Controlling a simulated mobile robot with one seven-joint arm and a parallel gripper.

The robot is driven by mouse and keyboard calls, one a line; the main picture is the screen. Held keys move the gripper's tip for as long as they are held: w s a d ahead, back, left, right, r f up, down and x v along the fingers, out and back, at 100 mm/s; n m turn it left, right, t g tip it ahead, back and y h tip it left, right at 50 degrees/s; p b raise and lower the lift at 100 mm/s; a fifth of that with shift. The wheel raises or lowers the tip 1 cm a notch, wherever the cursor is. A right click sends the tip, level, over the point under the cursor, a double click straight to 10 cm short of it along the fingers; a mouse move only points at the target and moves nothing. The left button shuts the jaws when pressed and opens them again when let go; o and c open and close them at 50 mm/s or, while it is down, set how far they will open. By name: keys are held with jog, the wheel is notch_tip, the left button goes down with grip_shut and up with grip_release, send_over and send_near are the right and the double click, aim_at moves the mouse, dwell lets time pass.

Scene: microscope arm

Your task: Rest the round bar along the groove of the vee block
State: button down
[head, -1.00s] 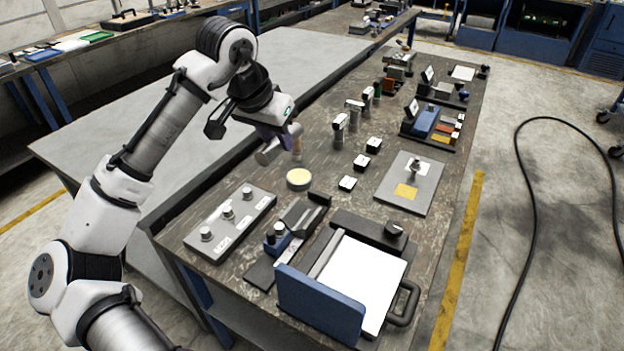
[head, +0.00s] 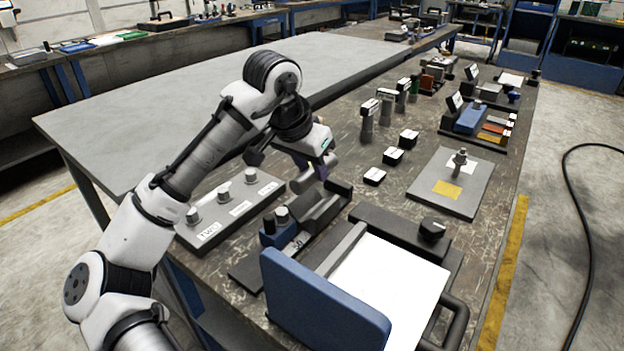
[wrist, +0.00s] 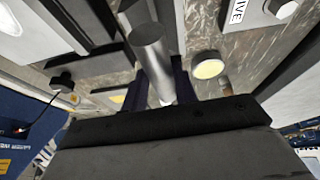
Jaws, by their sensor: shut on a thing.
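My gripper (head: 312,165) is shut on the round bar, a plain grey metal cylinder (head: 301,182). In the head view the bar hangs just behind and above a long grey grooved block (head: 318,210), which looks like the vee block, on a dark base with blue parts. I see a gap between bar and block, but its height is hard to judge. The arm hides part of the bar.
A grey labelled plate with several pegs (head: 232,205) lies to the left. A tray with white paper (head: 385,285) and a blue panel (head: 325,305) stand in front. Small white-topped blocks (head: 374,176) lie to the right. A cream disc (wrist: 208,66) lies close by.

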aim_at(310, 186)
jog(key=shift+r+p, duration=0.2)
jog(key=shift+p, duration=0.1)
jog(key=shift+s+f, duration=0.1)
jog(key=shift+f+b, duration=1.15)
jog(key=shift+f, duration=1.2)
jog(key=c, duration=1)
grip_release()
jog(key=shift+f, duration=0.1)
jog(key=p+v, duration=0.1)
jog(key=v, duration=1.3)
